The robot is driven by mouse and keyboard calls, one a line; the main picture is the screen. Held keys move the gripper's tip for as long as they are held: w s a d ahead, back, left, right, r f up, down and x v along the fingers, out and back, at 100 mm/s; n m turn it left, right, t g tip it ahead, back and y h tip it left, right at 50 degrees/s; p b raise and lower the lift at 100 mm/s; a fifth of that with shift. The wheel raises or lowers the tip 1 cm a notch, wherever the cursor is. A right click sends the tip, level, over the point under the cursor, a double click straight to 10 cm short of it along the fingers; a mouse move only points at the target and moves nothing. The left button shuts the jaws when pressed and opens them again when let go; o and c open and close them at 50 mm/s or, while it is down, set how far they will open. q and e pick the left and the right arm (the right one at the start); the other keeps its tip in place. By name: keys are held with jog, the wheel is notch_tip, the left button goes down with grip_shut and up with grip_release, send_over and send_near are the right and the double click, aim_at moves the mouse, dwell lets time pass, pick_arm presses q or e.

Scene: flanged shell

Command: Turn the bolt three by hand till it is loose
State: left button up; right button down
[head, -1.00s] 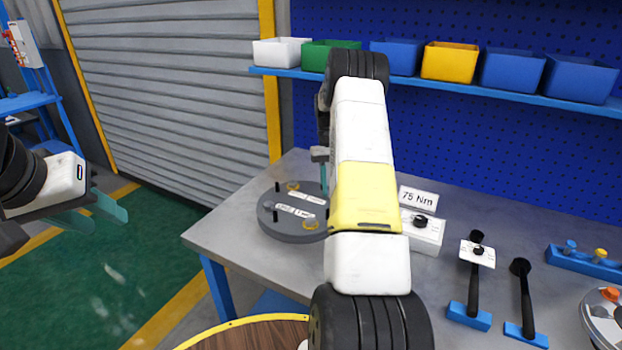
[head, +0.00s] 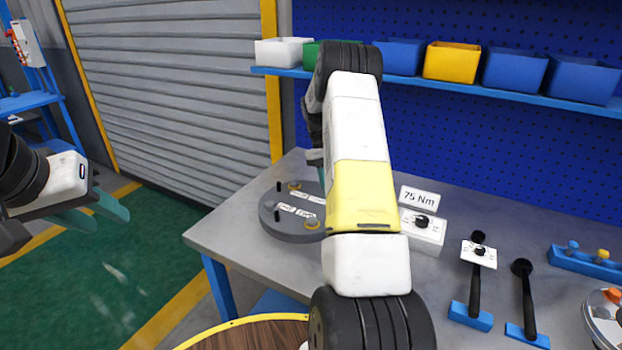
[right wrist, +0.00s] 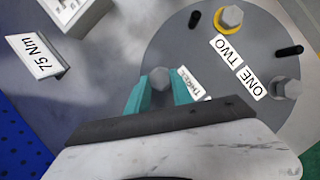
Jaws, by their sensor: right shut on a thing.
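The round grey flanged shell (head: 290,236) lies on the bench, partly hidden behind my right arm in the head view. In the right wrist view, my right gripper (right wrist: 160,84) is shut on bolt three (right wrist: 160,77), a grey hex head beside the label "THREE" (right wrist: 188,82). Bolt two (right wrist: 230,18) has a yellow ring around it and bolt one (right wrist: 286,89) is grey; each stands by its label. My left gripper (head: 108,220) is open and empty at the left, over the floor away from the bench.
Two black pins stand up from the shell, one between bolts one and two (right wrist: 289,50). A white box with a knob (head: 423,232) and a "75 Nm" sign (head: 418,197) stand right of it. Black-handled tools (head: 475,285) stand farther right. Bins line the shelf behind.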

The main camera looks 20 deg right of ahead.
jog(key=shift+f, duration=0.15)
jog(key=c, duration=1.1)
grip_release()
jog(key=v, duration=0.8)
